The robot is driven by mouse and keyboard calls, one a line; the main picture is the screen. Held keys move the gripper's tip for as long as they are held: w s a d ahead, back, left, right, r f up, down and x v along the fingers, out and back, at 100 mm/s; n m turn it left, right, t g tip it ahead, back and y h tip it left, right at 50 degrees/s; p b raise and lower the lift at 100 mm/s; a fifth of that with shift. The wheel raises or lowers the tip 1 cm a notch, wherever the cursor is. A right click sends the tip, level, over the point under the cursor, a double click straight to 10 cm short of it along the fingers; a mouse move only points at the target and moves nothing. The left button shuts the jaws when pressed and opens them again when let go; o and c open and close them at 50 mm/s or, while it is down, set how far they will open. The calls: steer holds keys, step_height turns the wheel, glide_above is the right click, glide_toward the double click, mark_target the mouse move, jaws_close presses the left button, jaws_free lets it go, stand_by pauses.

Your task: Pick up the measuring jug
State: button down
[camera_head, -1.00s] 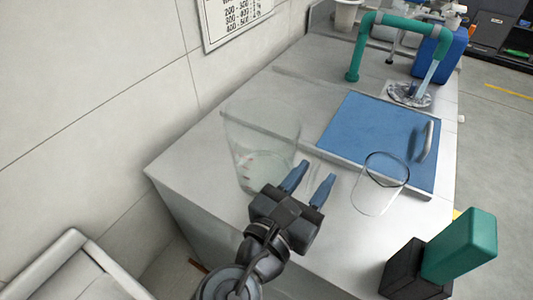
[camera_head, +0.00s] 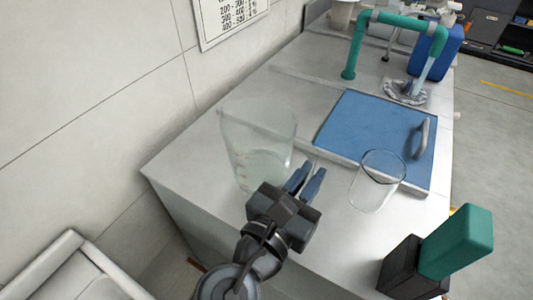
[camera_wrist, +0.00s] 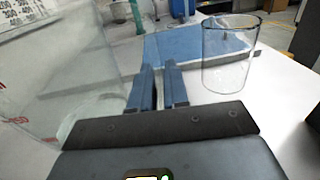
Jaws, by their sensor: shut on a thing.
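The measuring jug (camera_head: 258,138) is large and clear, with red markings on its side and a pale greenish lower part. It stands upright near the left edge of the counter. In the wrist view the measuring jug (camera_wrist: 60,90) fills the left side. My gripper (camera_head: 307,180) is at the jug's right side, its blue fingers close together. In the wrist view my gripper (camera_wrist: 160,80) has a narrow gap between its fingers. It is shut on the jug, apparently at a clear part on its right side; the grasped part is hard to make out.
A clear glass beaker (camera_head: 378,181) stands to the right, overlapping the blue board (camera_head: 372,130) with a grey handle. A green pipe (camera_head: 353,55) and a blue container (camera_head: 432,55) are farther back. A green and black block (camera_head: 455,243) is front right. The wall is at left.

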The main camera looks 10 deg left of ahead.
mark_target(315, 152)
steer(key=shift+r, duration=0.1)
steer(key=shift+r+p, duration=0.75)
steer(key=shift+r, duration=4.05)
